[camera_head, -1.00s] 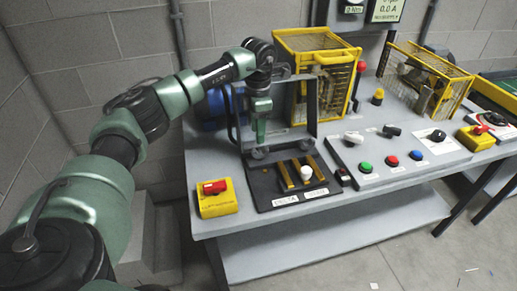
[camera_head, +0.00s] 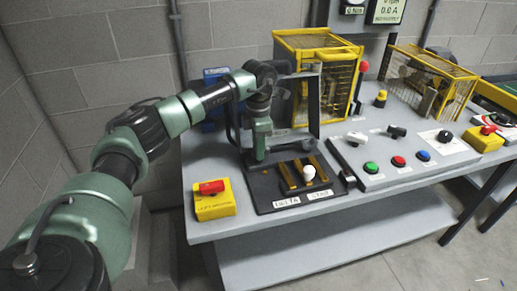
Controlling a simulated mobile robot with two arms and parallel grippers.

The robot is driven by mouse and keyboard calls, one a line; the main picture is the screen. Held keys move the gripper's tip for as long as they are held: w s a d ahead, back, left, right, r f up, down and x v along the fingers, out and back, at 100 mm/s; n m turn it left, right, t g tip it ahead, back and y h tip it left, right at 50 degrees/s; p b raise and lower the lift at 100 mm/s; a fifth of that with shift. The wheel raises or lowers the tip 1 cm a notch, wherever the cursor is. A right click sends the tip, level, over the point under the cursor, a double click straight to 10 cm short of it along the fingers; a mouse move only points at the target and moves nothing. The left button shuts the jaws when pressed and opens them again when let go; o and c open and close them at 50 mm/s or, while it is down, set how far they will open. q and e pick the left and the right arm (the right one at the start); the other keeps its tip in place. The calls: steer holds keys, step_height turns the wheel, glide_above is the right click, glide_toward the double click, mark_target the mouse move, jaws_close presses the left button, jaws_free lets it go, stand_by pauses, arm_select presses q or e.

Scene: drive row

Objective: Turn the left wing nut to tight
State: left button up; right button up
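My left gripper (camera_head: 260,153) points down at the left foot of an upright grey frame on a black base plate (camera_head: 265,190). Its narrow green fingers cover the spot where the left wing nut sits, so the nut is hidden. From this side I cannot tell whether the fingers are closed on it. A grey part that looks like the right wing nut (camera_head: 299,144) shows at the frame's right foot, clear of the gripper. My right gripper is not in view.
A white knob (camera_head: 309,172) between yellow rails stands in front of the frame. A red switch on a yellow box (camera_head: 213,199) is at the front left. A button panel (camera_head: 410,155) and yellow cages (camera_head: 317,75) stand to the right. A wall is on the left.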

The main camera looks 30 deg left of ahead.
arm_select(q)
jaws_close()
steer(key=m+p, duration=0.1)
steer(key=m, duration=0.3)
steer(key=shift+w, duration=0.1)
steer(key=m, duration=0.7)
steer(key=shift+w+m, duration=0.15)
steer(key=shift+m, duration=0.25)
steer(key=m, duration=0.6)
steer(key=shift+w, duration=0.1)
steer(key=m, duration=0.5)
steer(key=shift+d+m, duration=0.1)
steer(key=shift+m, duration=0.6)
